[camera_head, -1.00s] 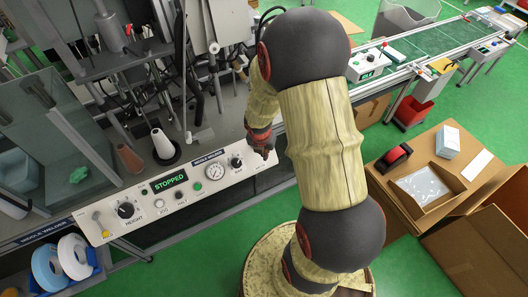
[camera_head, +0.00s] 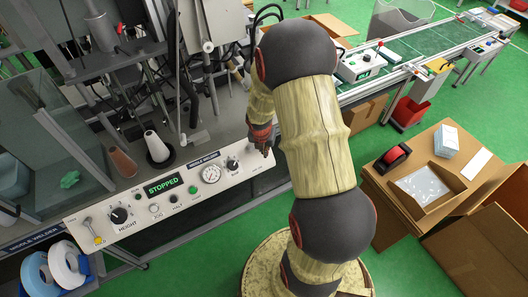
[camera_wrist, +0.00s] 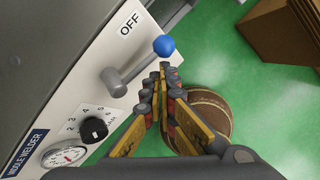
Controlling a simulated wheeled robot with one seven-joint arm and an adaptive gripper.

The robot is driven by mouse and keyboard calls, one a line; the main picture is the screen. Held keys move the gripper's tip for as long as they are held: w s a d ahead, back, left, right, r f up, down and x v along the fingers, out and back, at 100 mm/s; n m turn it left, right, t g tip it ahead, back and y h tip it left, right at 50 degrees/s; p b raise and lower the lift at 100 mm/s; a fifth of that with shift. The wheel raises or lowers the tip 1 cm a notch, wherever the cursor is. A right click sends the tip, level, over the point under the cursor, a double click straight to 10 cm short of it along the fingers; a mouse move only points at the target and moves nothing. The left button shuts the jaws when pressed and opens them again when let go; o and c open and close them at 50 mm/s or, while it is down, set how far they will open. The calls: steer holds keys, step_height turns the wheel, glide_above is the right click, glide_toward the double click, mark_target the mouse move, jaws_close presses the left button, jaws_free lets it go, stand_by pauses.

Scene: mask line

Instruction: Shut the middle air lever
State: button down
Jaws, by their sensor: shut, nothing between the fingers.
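The air lever (camera_wrist: 136,69) on the white panel has a grey shaft and a blue ball knob (camera_wrist: 164,46). A MIDDLE WELDER label (camera_wrist: 27,151) is on the same panel. My gripper (camera_wrist: 161,77) is shut and empty, its fingertips just below the ball; I cannot tell whether they touch the lever. In the head view my gripper (camera_head: 262,146) is at the panel's right end, and the lever cannot be made out.
The control panel (camera_head: 140,222) carries a STOPPED display (camera_head: 162,186), a pressure gauge (camera_head: 211,174) and several knobs. Machine parts stand behind it. Cardboard boxes (camera_head: 440,185) and a conveyor (camera_head: 420,45) are to the right. Green floor (camera_head: 215,250) is open in front of the panel.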

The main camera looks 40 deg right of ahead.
steer(key=p, duration=0.1)
steer(key=r+p, duration=0.1)
steer(key=shift+w+d+p, duration=0.2)
steer(key=shift+d+p, duration=0.1)
steer(key=shift+p, duration=0.05)
steer(key=shift+w+d+p, duration=0.15)
steer(key=shift+w+p, duration=0.05)
steer(key=shift+p, duration=0.65)
